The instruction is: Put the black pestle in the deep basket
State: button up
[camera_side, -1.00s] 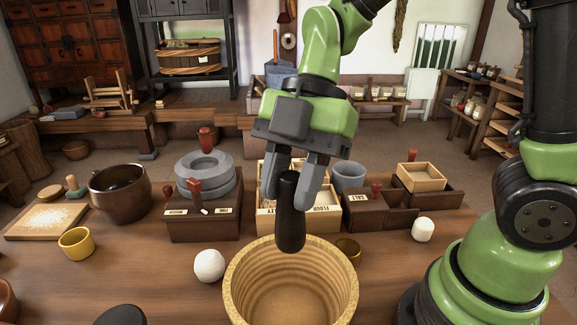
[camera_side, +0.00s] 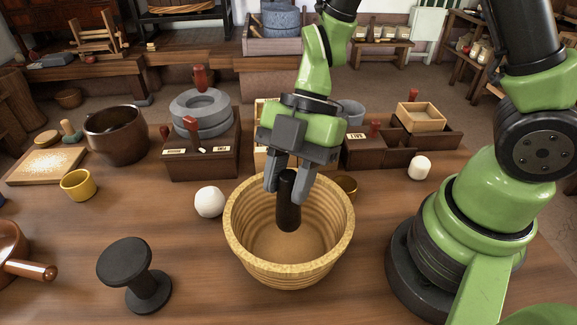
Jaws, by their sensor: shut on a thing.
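The black pestle (camera_side: 288,207) is upright between the fingers of my gripper (camera_side: 284,186). My gripper is shut on its upper part. The pestle's lower end shows against the inside of the deep basket (camera_side: 240,240), a round, ribbed, straw-coloured basket on the table. The pestle hangs within the basket's mouth, and my fingertips are at about the height of the far rim. I cannot tell whether the pestle's lower end touches the basket's inside.
A white ball (camera_side: 209,201) sits close left of the basket. A black spool-shaped stand (camera_side: 133,275) is at the front left. Wooden boxes (camera_side: 202,160) stand behind. The table front right of the basket is clear.

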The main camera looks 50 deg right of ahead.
jog(key=o, duration=1)
notch_tip(320, 180, up, 7)
jog(key=shift+f, duration=0.2)
jog(key=shift+r, duration=0.2)
